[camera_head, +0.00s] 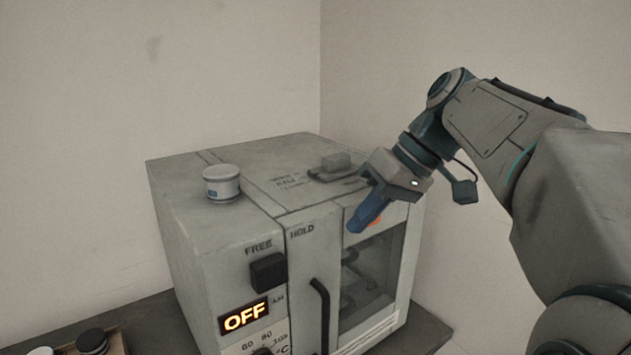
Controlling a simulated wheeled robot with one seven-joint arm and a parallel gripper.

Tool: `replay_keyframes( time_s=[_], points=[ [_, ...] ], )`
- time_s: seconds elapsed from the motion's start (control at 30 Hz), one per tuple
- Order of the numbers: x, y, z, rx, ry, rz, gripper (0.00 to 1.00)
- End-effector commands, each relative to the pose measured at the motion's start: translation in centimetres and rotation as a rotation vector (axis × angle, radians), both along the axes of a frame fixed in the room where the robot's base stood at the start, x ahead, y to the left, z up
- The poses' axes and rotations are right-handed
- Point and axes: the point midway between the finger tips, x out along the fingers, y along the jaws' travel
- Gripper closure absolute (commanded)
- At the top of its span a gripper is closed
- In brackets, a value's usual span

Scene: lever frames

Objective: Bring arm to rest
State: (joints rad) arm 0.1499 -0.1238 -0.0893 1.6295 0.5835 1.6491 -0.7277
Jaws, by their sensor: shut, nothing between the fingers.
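My gripper (354,229) is at the right centre of the view, at the end of my arm, which comes in from the right. Its blue fingers are shut with nothing between them and point down and to the left. It is in front of the upper part of a grey box-shaped machine (215,255), near the top of its windowed door. I cannot tell whether the fingers touch the machine. An orange spot (376,221) beside the fingers is partly hidden by them.
The machine has a black switch block (268,272) by FREE and HOLD, a lit OFF display (244,317) and a black handle (321,312). A white-lidded jar (222,183) stands on top. Walls stand behind.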

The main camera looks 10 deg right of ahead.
Motion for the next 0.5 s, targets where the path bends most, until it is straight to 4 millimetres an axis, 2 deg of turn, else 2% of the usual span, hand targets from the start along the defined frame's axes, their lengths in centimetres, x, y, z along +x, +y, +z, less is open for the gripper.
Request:
replay_keyframes(
  time_s=[0.3,0.5],
  points=[
    [-5.7,-0.8,-12.3,-0.262,0.106,-0.357,1.00],
    [-9.5,-2.0,-19.0,-0.400,0.074,-0.509,1.00]
  ],
)
